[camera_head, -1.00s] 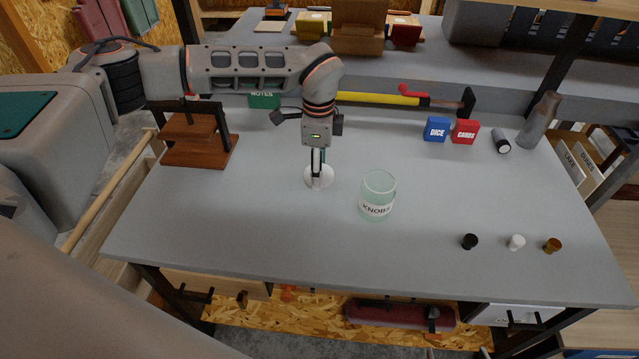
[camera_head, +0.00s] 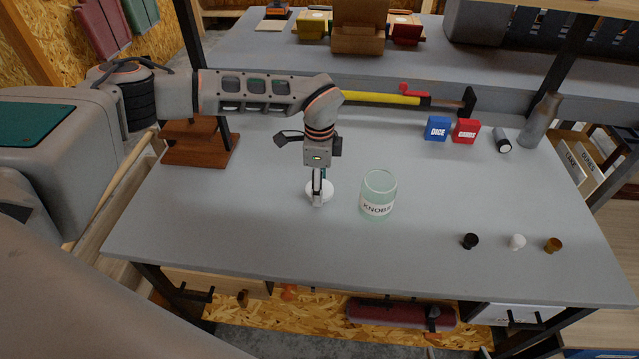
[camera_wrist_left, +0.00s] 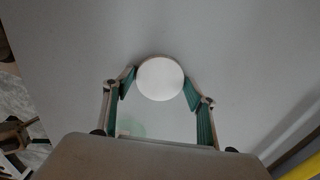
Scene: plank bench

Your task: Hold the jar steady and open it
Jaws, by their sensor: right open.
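A clear greenish jar (camera_head: 378,203) labelled KNOBS stands upright on the bench, its top uncovered. Just left of it, my left gripper (camera_head: 318,200) holds a round white lid (camera_head: 327,190). In the left wrist view the same lid (camera_wrist_left: 160,79) sits between the two fingertips of my left gripper (camera_wrist_left: 160,76), which touch its sides. The jar (camera_wrist_left: 132,128) shows there faintly, smaller and farther off. I see no second gripper in either view.
Black (camera_head: 470,241), white (camera_head: 517,241) and brown (camera_head: 553,245) knobs lie at the right front. Blue (camera_head: 437,128) and red (camera_head: 466,131) boxes stand behind, near a yellow-handled tool (camera_head: 380,98). A wooden stand (camera_head: 200,150) is at left. The bench's front middle is clear.

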